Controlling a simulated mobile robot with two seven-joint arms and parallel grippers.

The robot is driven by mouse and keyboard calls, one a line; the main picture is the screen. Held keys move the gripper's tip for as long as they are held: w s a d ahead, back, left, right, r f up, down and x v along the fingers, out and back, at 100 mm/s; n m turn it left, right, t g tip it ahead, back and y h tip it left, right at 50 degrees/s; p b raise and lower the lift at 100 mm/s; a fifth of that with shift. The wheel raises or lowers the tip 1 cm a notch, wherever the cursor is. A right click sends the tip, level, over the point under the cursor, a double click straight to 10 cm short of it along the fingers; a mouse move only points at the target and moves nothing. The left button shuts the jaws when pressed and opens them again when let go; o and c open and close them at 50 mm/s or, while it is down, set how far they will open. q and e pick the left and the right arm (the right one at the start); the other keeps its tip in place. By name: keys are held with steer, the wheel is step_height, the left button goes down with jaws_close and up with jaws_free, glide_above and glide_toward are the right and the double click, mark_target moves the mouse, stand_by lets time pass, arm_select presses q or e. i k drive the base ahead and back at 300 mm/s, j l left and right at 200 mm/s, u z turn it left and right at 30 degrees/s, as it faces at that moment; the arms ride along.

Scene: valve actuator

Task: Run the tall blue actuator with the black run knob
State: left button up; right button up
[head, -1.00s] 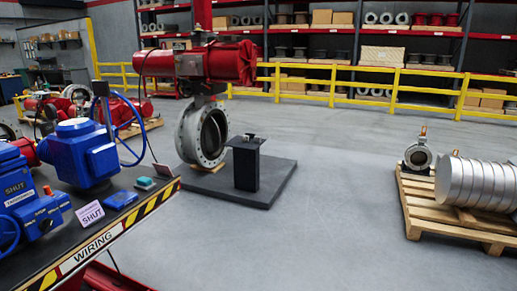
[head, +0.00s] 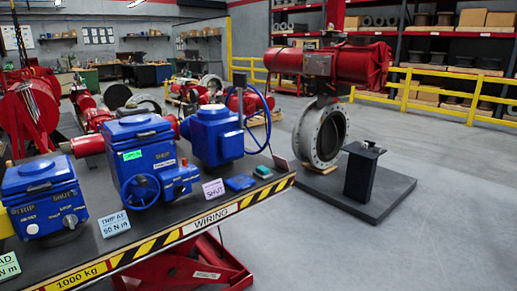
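Several blue actuators stand on a dark bench (head: 120,245). The middle one (head: 140,158) has a blue handwheel, a small green display and a small side knob. I cannot tell for certain which is the tall one. Neither of my grippers is in view.
Cards reading SHUT (head: 213,189) and TRIP AT 50 N m (head: 114,223) stand on the bench. A red actuator on a large valve (head: 322,132) stands behind.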

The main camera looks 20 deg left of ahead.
mark_target(179, 190)
steer(key=u, duration=1.15)
